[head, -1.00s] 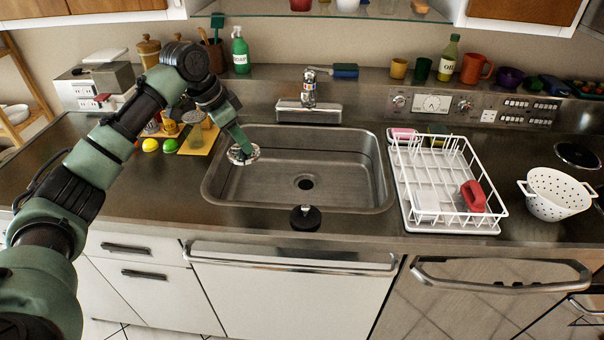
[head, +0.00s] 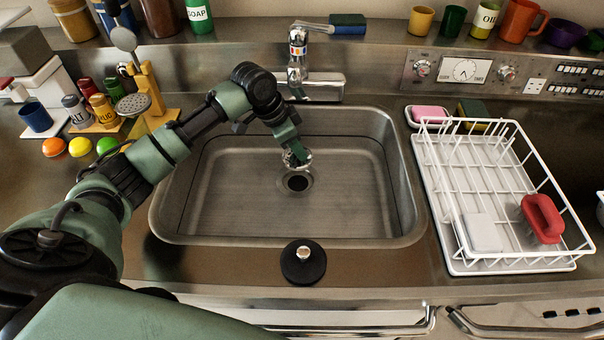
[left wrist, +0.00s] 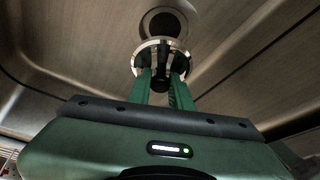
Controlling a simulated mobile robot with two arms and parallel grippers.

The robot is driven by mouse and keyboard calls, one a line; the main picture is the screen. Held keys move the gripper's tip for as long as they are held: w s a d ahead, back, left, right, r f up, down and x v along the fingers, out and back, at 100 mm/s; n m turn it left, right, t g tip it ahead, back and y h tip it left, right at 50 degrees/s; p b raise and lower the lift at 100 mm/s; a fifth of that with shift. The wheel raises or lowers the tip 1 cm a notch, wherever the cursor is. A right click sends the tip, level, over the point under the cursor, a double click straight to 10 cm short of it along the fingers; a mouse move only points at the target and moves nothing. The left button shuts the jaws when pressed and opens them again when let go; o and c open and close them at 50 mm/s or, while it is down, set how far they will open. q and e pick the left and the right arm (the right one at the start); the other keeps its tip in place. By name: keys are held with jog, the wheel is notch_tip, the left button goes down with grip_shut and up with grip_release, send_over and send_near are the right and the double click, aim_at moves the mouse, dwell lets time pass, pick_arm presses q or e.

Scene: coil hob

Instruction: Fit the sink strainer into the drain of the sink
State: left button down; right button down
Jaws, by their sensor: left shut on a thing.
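The sink strainer (head: 302,161) is a small shiny metal ring-shaped piece. My left gripper (head: 292,156) is shut on it and holds it inside the sink. In the left wrist view, the strainer (left wrist: 138,60) sits at the fingertips (left wrist: 162,82), with a dark knob between the fingers. The dark round drain (head: 298,183) is in the sink floor, just below the strainer in the head view. In the left wrist view, the drain (left wrist: 163,22) lies just beyond the strainer, whose rim overlaps its near edge. The strainer appears above the drain, not in it; the exact height is unclear. My right gripper is out of view.
The sink basin (head: 230,210) is otherwise empty. A faucet (head: 298,75) stands behind it. A black disc with a metal knob (head: 303,266) lies on the front counter edge. A white dish rack (head: 480,265) stands to the right; jars and colored balls (head: 80,147) are at the left.

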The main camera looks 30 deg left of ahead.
aim_at(288, 159)
pick_arm(q)
notch_tip(288, 159, down, 10)
jog(key=shift+r, duration=0.15)
dwell(0.3)
jog(key=c, duration=1.3)
grip_release()
jog(key=v, duration=1.2)
